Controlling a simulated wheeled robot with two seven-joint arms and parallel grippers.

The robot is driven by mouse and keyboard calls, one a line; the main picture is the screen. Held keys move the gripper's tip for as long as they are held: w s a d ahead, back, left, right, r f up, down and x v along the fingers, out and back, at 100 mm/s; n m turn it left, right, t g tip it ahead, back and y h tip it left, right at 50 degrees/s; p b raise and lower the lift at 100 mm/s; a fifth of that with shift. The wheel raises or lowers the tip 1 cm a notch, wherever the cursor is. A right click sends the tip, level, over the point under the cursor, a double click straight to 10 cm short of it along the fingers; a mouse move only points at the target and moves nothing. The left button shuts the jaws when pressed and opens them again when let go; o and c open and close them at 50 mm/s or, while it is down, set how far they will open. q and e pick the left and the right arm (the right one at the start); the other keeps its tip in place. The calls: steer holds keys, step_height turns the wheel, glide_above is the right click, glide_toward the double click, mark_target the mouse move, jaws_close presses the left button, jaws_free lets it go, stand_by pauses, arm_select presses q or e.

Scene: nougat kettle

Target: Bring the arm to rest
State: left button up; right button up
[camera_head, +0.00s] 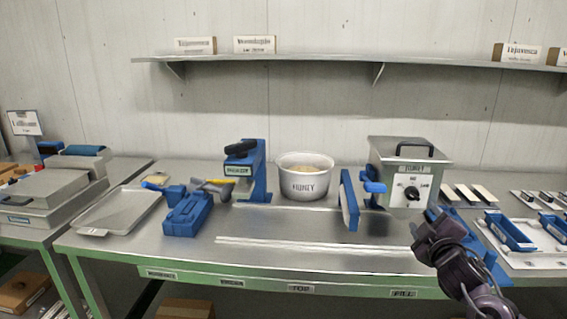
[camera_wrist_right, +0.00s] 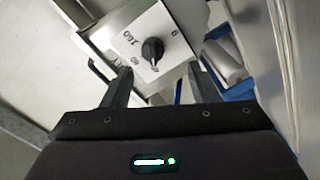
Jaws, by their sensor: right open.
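My right gripper (camera_head: 432,232) is at the front right of the bench in the head view, in front of the metal kettle box (camera_head: 377,158). Its jaws are open and empty. In the right wrist view the two fingers (camera_wrist_right: 158,88) stand apart, with the box's black dial (camera_wrist_right: 152,50) seen beyond and between them. The dial (camera_head: 411,193) also shows in the head view, on a white plate on the box front. My left gripper is not in view.
A white pot (camera_head: 303,186) stands mid-bench, with a blue stand (camera_head: 262,180) to its left. A blue block (camera_head: 187,215) and a grey tray (camera_head: 120,210) lie further left. Blue holders (camera_head: 510,231) lie at right. The bench front middle is mostly clear. A shelf (camera_head: 320,57) runs above.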

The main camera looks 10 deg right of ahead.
steer(key=s+a+f+m+g+y, duration=0.1)
steer(key=s+a+f+m+g, duration=0.15)
steer(key=s+a+f, duration=0.45)
steer(key=s+a+f+m+g+y, duration=0.1)
steer(key=s+a+f+g, duration=0.25)
steer(key=f, duration=0.55)
steer(key=s+a+f+m+g+y, duration=0.1)
steer(key=s+a+f+m+g, duration=0.2)
steer(key=s+a, duration=0.5)
steer(key=s+a+f+m+g+y, duration=0.15)
steer(key=s+a+f+g, duration=0.25)
steer(key=s, duration=0.8)
step_height(320, 180, down, 29)
steer(key=s+n+g, duration=0.1)
steer(key=s+g, duration=0.1)
steer(key=s+d+f, duration=0.2)
steer(key=s+f, duration=0.7)
steer(key=s+d+f+g, duration=0.1)
steer(key=s+f, duration=0.8)
steer(key=s, duration=0.1)
steer(key=shift+s+d+f, duration=0.3)
steer(key=shift+d+f, duration=0.05)
